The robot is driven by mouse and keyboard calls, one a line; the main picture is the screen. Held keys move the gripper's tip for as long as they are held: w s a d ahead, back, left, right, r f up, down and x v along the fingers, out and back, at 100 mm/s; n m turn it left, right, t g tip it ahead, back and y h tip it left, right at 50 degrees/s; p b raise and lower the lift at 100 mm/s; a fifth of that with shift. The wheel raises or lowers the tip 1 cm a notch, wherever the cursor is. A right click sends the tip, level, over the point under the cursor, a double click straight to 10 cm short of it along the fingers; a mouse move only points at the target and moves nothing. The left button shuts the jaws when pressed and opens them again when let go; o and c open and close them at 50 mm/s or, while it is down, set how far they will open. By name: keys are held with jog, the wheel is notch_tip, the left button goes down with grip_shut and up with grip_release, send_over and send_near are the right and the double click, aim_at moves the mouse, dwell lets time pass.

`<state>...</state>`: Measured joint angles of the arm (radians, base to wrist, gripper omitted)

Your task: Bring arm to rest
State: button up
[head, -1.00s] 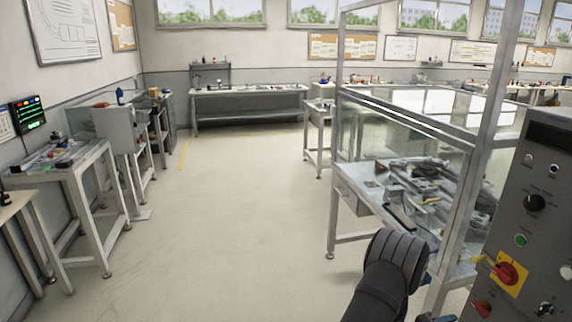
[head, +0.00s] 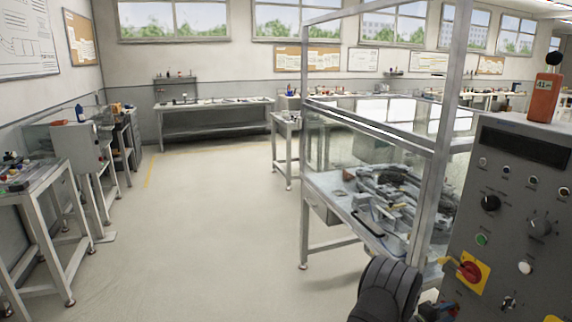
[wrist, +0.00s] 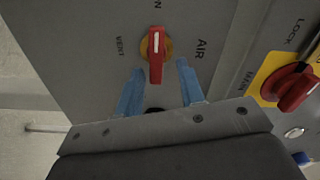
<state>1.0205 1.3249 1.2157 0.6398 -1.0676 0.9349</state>
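My arm (head: 385,290) shows as a dark, rounded link at the bottom of the head view, beside the grey control panel (head: 520,200). My gripper (wrist: 160,68) shows in the wrist view with its two blue fingers apart and nothing held between them. Its fingertips point at a red valve handle (wrist: 156,55) on a yellow disc, marked AIR and VENT. The fingertips lie either side of the handle's lower end in the picture; whether they touch it I cannot tell. The gripper's fingers are not clear in the head view.
A red switch on a yellow plate (head: 469,271) sits on the panel; it also shows in the wrist view (wrist: 290,85). A framed glass enclosure (head: 432,190) with a cluttered bench is left of the panel. The floor (head: 200,220) is open.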

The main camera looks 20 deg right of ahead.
jog(key=shift+r+n, duration=0.15)
jog(key=shift+n, duration=0.65)
jog(key=o, duration=1.4)
jog(key=shift+o, duration=0.2)
jog(key=s+a+r+n, duration=0.2)
jog(key=a+r+n, duration=1.1)
jog(key=a+r, duration=0.55)
jog(key=d+f, duration=0.1)
jog(key=d, duration=0.7)
jog(key=shift+w+d+f, duration=0.2)
jog(key=shift+w+f, duration=0.05)
jog(key=shift+f, duration=0.1)
